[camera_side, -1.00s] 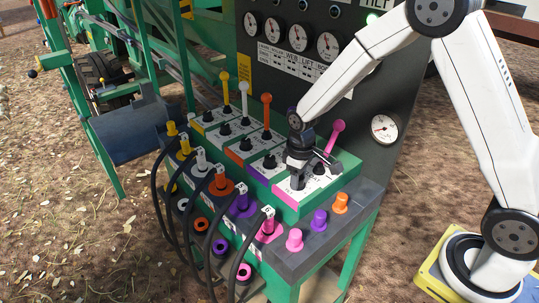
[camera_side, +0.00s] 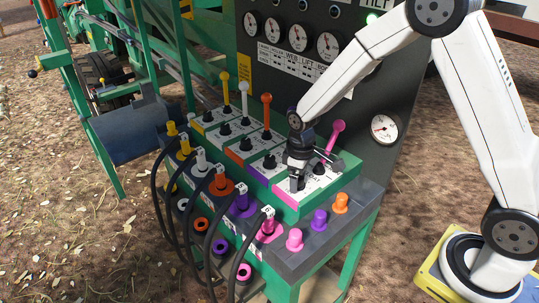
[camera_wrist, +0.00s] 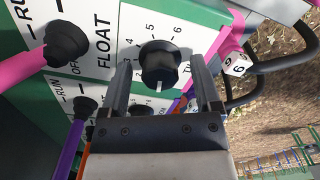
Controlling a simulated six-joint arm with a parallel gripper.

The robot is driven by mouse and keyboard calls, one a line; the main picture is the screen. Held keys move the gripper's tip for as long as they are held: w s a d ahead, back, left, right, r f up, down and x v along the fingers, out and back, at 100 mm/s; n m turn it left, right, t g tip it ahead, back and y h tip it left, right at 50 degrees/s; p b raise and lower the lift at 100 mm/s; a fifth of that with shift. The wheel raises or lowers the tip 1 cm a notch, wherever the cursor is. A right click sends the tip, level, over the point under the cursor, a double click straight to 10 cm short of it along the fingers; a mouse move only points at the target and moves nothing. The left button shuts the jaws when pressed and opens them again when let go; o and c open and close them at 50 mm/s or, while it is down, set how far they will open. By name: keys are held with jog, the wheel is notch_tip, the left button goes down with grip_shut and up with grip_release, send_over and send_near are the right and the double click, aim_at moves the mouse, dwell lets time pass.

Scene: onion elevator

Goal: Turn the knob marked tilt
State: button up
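In the wrist view, a black round knob (camera_wrist: 160,66) with a white pointer line sits on a white panel with the numbers 4, 5 and 6 around it. A partly hidden label beginning with "TI" is beside the knob. My gripper (camera_wrist: 161,62) is open, with one finger on each side of the knob and a visible gap on both sides. In the side view my gripper (camera_side: 314,172) is over the nearest white control panel with the pink stripe, and it hides the knob there.
A pink lever (camera_side: 335,135) stands just behind my gripper; its base is marked FLOAT in the wrist view. Orange (camera_side: 266,110) and other coloured levers stand left. Black hoses (camera_side: 233,245) with numbered plugs and coloured caps line the front edge. A gauge panel (camera_side: 300,60) rises behind.

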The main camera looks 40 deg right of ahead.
jog(key=shift+r, duration=0.15)
jog(key=shift+r, duration=3.8)
jog(key=s+d+m+t, duration=0.1)
jog(key=s+m, duration=0.3)
jog(key=s, duration=1)
jog(key=shift+f+m+t, duration=0.3)
jog(key=shift+f+t, duration=0.05)
jog(key=shift+t, duration=0.45)
